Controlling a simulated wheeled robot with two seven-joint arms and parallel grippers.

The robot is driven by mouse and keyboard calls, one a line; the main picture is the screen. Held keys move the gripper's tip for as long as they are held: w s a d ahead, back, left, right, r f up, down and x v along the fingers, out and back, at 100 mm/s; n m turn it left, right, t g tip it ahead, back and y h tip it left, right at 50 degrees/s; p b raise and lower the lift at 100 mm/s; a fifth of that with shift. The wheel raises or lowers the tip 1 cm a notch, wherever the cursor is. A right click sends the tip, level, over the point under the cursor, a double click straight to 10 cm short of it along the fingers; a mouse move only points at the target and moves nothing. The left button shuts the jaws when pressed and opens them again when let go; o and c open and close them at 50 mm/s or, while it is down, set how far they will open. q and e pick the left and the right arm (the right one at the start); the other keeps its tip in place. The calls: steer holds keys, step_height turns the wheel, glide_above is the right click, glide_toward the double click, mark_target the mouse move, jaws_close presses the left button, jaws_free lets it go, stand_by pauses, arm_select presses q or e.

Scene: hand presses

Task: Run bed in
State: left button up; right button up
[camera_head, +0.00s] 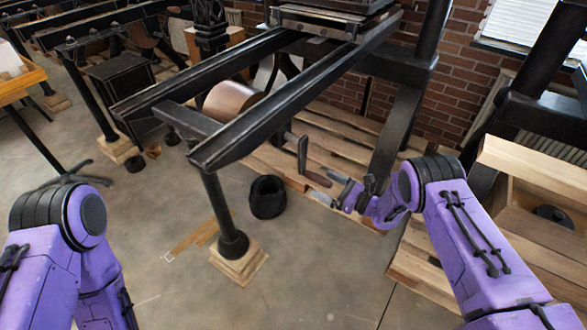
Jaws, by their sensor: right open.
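The press bed (318,22) sits at the far end of two dark parallel rails (290,105), at the top of the view. A copper-coloured drum (232,101) lies between the rails. A dark crank (302,155) hangs from the right rail, with a brown handle (318,179) at its lower end. My right gripper (329,188) is open beside the handle, with its fingertips very close to it. I cannot tell whether they touch. My left arm shows at the lower left, but its gripper is out of view.
A post (221,210) on wooden blocks (238,262) supports the near rail end. A black bucket-like object (267,197) stands on the floor below the crank. A wooden box (530,190) stands at the right. Open concrete floor lies in front.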

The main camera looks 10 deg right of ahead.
steer(key=shift+s+d+r, duration=0.1)
steer(key=shift+s+d, duration=0.2)
steer(key=p+v, duration=0.2)
steer(key=v, duration=0.6)
steer(key=shift+p, duration=0.3)
